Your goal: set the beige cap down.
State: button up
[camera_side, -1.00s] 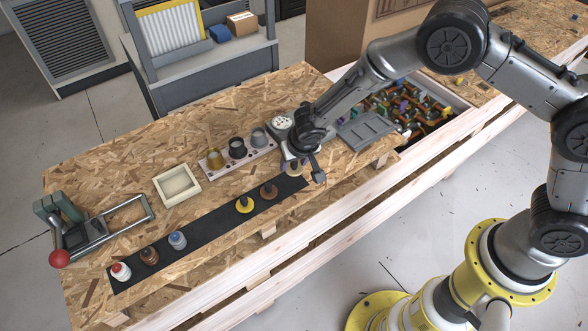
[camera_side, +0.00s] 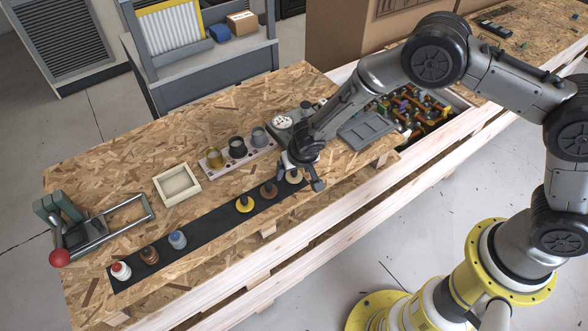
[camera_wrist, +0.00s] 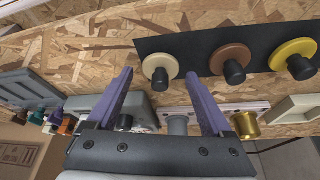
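The beige cap (camera_wrist: 160,68) is a round disc with a dark knob. It sits on the black strip (camera_wrist: 205,45) near its end, beside a brown cap (camera_wrist: 232,60). In the side view the beige cap (camera_side: 294,177) is partly hidden by my gripper (camera_side: 301,172). In the wrist view my gripper (camera_wrist: 156,74) has its two purple fingers spread wide, with nothing held between them. The beige cap shows between and just beyond the fingertips, with no visible finger contact.
A yellow cap (camera_side: 244,204) follows the brown one; blue (camera_side: 177,240), darker brown (camera_side: 149,255) and white (camera_side: 121,271) caps stand farther left. A rack (camera_side: 212,162) of cylinders, a gauge (camera_side: 281,122) and a cream tray (camera_side: 177,185) stand behind. Bare strip lies between the cap groups.

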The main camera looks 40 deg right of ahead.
jog(key=v, duration=1.2)
jog(key=s+d+r, duration=0.4)
jog(key=d+r, duration=0.2)
jog(key=r, duration=0.3)
jog(key=s+d+r, duration=0.5)
jog(key=d+r, duration=0.2)
jog(key=r, duration=0.1)
jog(key=s+d+r+n, duration=0.1)
jog(key=s+d+r, duration=0.1)
jog(key=s, duration=0.7)
jog(key=s+d+r+n+t+y, duration=0.1)
jog(key=s+d+r+n, duration=0.1)
jog(key=s, duration=0.7)
jog(key=shift+d+r, duration=0.15)
jog(key=shift+d, duration=0.2)
